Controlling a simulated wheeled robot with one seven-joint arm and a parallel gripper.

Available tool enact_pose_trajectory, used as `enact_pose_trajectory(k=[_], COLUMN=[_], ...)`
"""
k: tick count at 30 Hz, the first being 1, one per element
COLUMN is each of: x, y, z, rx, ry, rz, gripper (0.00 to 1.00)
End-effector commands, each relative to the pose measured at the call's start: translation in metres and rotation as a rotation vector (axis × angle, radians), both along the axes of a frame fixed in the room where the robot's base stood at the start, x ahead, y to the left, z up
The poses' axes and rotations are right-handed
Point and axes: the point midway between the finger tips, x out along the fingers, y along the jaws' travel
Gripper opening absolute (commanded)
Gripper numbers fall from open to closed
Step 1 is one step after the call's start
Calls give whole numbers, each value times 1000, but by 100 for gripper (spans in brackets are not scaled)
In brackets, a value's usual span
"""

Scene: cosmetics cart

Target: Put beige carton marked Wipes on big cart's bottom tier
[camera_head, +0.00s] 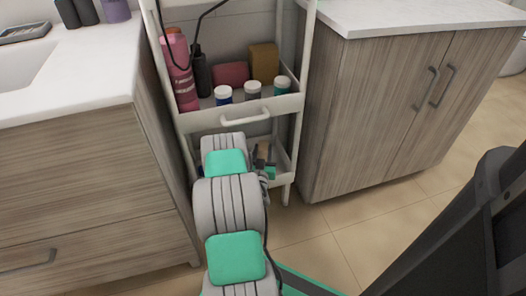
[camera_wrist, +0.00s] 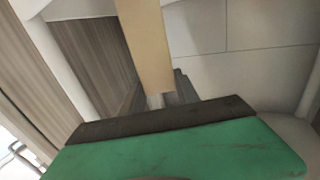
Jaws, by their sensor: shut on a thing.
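The beige carton (camera_wrist: 146,45) is in the wrist view as a plain upright panel; no Wipes marking can be read on it. My gripper (camera_wrist: 168,98) is shut on the carton's near end. In the head view my arm reaches down to the big cart (camera_head: 236,117), and my gripper (camera_head: 265,166) is at its bottom tier (camera_head: 283,162). My arm hides much of that tier. I cannot tell whether the carton touches the tier's floor.
The cart's upper tier holds a pink bottle (camera_head: 180,72), a dark bottle (camera_head: 203,75), several white-capped jars (camera_head: 253,89) and a brown box (camera_head: 263,62). Wood cabinets stand close at left (camera_head: 85,190) and right (camera_head: 375,105). Tiled floor (camera_head: 320,235) is clear in front.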

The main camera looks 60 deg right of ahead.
Motion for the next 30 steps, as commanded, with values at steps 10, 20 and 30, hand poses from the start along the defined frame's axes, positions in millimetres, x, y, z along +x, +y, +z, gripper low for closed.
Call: enact_pose_trajectory(k=[10, 20, 30], x=[0, 0, 0], y=[0, 0, 0], z=[-10, -9, -4], rx=[-1, 0, 0], ry=[0, 0, 1], rz=[0, 0, 0], gripper=[0, 56, 59])
